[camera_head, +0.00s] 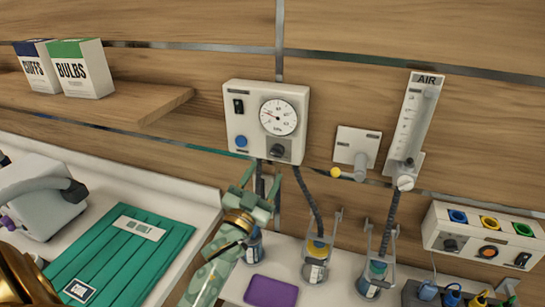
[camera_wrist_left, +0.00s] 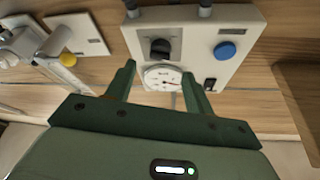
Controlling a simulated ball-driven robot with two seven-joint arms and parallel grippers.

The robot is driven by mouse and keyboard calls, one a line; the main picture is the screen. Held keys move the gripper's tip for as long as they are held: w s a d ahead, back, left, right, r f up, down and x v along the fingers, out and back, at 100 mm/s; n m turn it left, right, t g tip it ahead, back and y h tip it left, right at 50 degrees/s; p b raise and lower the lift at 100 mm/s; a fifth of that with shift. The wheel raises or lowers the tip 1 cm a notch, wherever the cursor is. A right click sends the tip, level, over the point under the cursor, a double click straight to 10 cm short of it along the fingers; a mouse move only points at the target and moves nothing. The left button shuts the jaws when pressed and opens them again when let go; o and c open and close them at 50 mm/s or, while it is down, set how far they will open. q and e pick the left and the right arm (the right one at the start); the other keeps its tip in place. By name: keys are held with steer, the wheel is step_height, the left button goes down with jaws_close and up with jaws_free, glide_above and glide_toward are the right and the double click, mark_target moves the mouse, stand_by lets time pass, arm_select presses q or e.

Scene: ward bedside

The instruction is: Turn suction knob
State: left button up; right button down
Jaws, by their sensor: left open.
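The suction regulator (camera_head: 232,105) is a pale wall box with a round dial gauge (camera_head: 279,117), a black knob (camera_head: 279,151) below the dial and a blue button (camera_head: 241,141). My green left gripper (camera_head: 259,182) is open and empty, below the box and slightly left of the knob in the head view. In the left wrist view the box appears upside down, with the knob (camera_wrist_left: 160,48) beyond the open fingers (camera_wrist_left: 160,80) and the gauge (camera_wrist_left: 163,77) seen between them. I see no contact with the knob. My right gripper is not in view.
An AIR flowmeter (camera_head: 409,125) and a small wall outlet (camera_head: 358,148) are to the right. Dark hoses (camera_head: 308,200) hang below the box near jars (camera_head: 316,262). A purple item (camera_head: 271,291) lies on the counter. A wooden shelf (camera_head: 150,102) juts out left.

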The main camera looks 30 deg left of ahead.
mark_target(275, 156)
arm_select(q)
steer(key=x, duration=0.5)
steer(key=shift+w+r, duration=0.15)
steer(key=shift+w, duration=0.2)
steer(key=c, duration=1)
steer(key=shift+o, duration=0.2)
steer(key=shift+n+y+p, duration=0.4)
steer(key=shift+n+p, duration=0.05)
steer(key=shift+n, duration=0.15)
steer(key=o, duration=1)
steer(key=shift+c, duration=0.2)
